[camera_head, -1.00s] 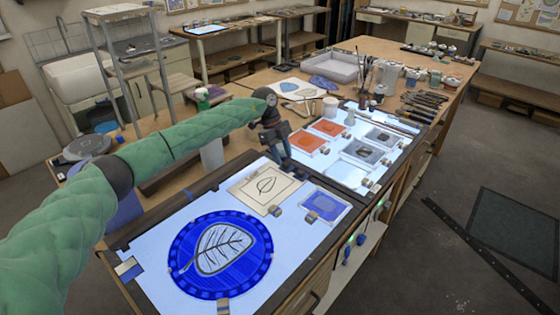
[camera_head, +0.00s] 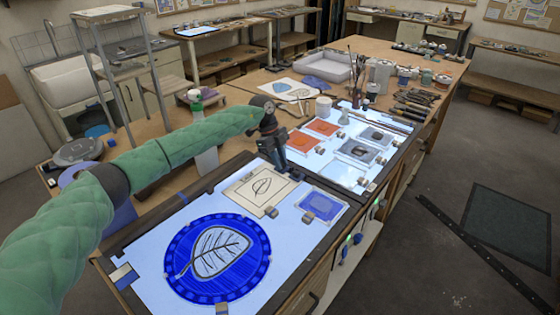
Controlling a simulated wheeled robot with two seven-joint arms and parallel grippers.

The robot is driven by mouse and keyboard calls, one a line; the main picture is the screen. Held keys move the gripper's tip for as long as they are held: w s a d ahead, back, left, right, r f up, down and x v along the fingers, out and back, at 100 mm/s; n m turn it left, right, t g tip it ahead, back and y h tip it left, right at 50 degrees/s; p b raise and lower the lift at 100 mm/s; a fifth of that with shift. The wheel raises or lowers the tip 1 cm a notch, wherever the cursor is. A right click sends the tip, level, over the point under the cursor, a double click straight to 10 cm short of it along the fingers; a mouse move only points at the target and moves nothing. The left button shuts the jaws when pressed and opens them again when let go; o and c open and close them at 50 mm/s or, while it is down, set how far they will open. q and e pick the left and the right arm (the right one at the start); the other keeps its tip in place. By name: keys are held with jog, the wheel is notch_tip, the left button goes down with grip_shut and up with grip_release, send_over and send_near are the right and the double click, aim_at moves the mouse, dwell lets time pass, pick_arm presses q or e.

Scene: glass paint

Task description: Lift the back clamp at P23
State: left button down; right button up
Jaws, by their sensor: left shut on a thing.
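A cream panel with a leaf outline (camera_head: 262,190) lies flat on the lit table (camera_head: 150,243). My left gripper (camera_head: 279,165) points down at the panel's back edge. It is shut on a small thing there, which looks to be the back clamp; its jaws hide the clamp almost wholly. I cannot tell whether the clamp touches the panel. A small grey and tan clamp (camera_head: 271,212) sits at the panel's front edge. The P23 mark is too small to read. My right gripper is not in view.
A round blue leaf panel (camera_head: 217,258) lies nearer on the lit surface. A small blue panel (camera_head: 321,205) lies to the right, with clamps beside it. Orange panels (camera_head: 303,142) lie behind. A green-topped bottle (camera_head: 196,103) stands behind my left arm.

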pick_arm(q)
jog(key=shift+r, duration=0.1)
jog(key=shift+w+d, duration=0.1)
jog(key=shift+w, duration=0.05)
jog(key=shift+w+d+r+g+y+b, duration=0.15)
jog(key=shift+g+y+b, duration=0.15)
jog(key=shift+g+y, duration=0.25)
jog(key=shift+w+d+n+g+y+b, duration=0.15)
jog(key=shift+w+n+g+y+b, duration=0.15)
jog(key=shift+g, duration=0.35)
jog(key=shift+w+d+r+g+y+b, duration=0.15)
jog(key=shift+g+y+b, duration=0.15)
jog(key=shift+g+y, duration=0.2)
jog(key=shift+w+n+g, duration=0.1)
jog(key=shift+n+g, duration=0.2)
jog(key=shift+g, duration=0.2)
jog(key=shift+w+d+g+y, duration=0.15)
jog(key=shift+g+y, duration=0.25)
jog(key=shift+y, duration=0.05)
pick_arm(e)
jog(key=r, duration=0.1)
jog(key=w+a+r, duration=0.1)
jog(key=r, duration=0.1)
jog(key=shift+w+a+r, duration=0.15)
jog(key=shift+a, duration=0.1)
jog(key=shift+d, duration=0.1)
